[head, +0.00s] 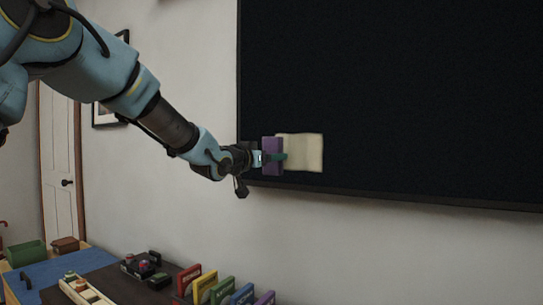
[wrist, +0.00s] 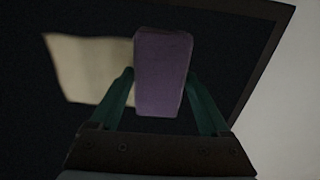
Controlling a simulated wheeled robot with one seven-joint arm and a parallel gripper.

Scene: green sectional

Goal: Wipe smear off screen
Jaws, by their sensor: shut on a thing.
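The screen (head: 420,90) is a large black panel on the wall. A cream-coloured smear (head: 304,152) shows near its lower left corner as a roughly square patch. My gripper (head: 265,157) is shut on a purple block (head: 271,149), which looks like a wiping pad or sponge. The block is upright just left of the smear in the head view and overlaps its left edge. In the wrist view the block (wrist: 162,70) sits between the two green fingers, with the smear (wrist: 88,68) to its left. I cannot tell whether the block touches the screen.
Below, a dark table (head: 165,285) carries several coloured upright items (head: 220,288), a black device (head: 147,267) and a wooden tray (head: 84,291). A blue surface (head: 65,268) with a green bin (head: 26,253) is at left. A door (head: 62,160) stands behind. The wall before the screen is clear.

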